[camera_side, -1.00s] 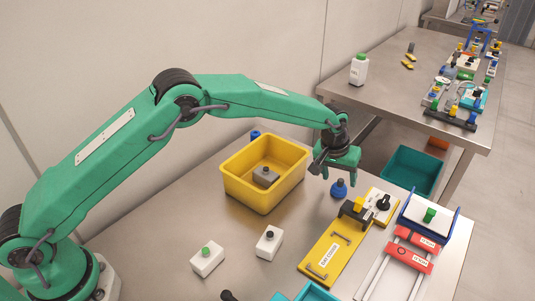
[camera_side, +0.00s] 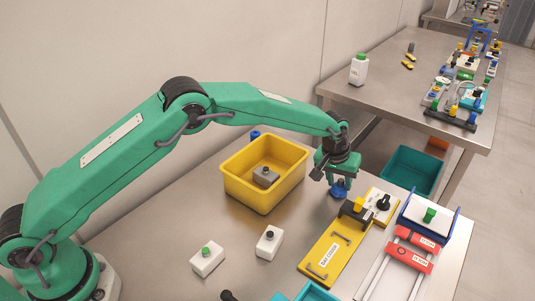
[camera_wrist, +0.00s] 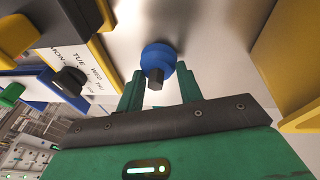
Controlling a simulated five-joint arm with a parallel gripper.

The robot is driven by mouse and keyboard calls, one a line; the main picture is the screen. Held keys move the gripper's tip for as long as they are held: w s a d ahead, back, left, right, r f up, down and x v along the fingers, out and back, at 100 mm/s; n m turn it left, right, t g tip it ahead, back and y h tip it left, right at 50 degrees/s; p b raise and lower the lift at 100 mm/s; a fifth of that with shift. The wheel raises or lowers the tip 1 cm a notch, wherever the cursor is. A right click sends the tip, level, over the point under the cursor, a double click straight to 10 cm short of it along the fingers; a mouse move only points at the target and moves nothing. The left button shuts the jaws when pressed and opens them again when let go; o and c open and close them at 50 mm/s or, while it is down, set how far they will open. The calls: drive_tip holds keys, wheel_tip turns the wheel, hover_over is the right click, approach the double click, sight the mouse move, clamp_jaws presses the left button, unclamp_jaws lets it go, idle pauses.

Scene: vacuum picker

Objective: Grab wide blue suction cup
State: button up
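The blue suction cup (camera_side: 338,190) stands on the steel table, right of the yellow bin. It has a wide round blue base and a dark stem on top. My gripper (camera_side: 338,184) is directly over it, pointing down, with its green fingers low around the cup's top. In the wrist view the cup (camera_wrist: 158,58) sits between and just beyond the two fingertips (camera_wrist: 158,83). The fingers are apart, with a gap visible on both sides of the dark stem. Whether a finger touches the blue base cannot be told.
The yellow bin (camera_side: 242,187) holds a grey block (camera_side: 265,175). A yellow plate (camera_side: 330,252) and a white-topped fixture with a black knob (camera_side: 384,203) lie close right of the cup. Another small blue item (camera_side: 255,134) is behind the bin.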

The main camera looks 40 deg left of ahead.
sight(340, 180)
drive_tip(key=shift+r, duration=0.2)
drive_tip(key=shift+c, duration=0.5)
drive_tip(key=shift+r, duration=0.55)
drive_tip(key=r, duration=0.3)
drive_tip(key=shift+s+d, duration=0.15)
drive_tip(key=shift+d, duration=0.05)
drive_tip(key=s+d+r, duration=0.6)
drive_tip(key=s, duration=0.3)
drive_tip(key=shift+d+r, duration=0.3)
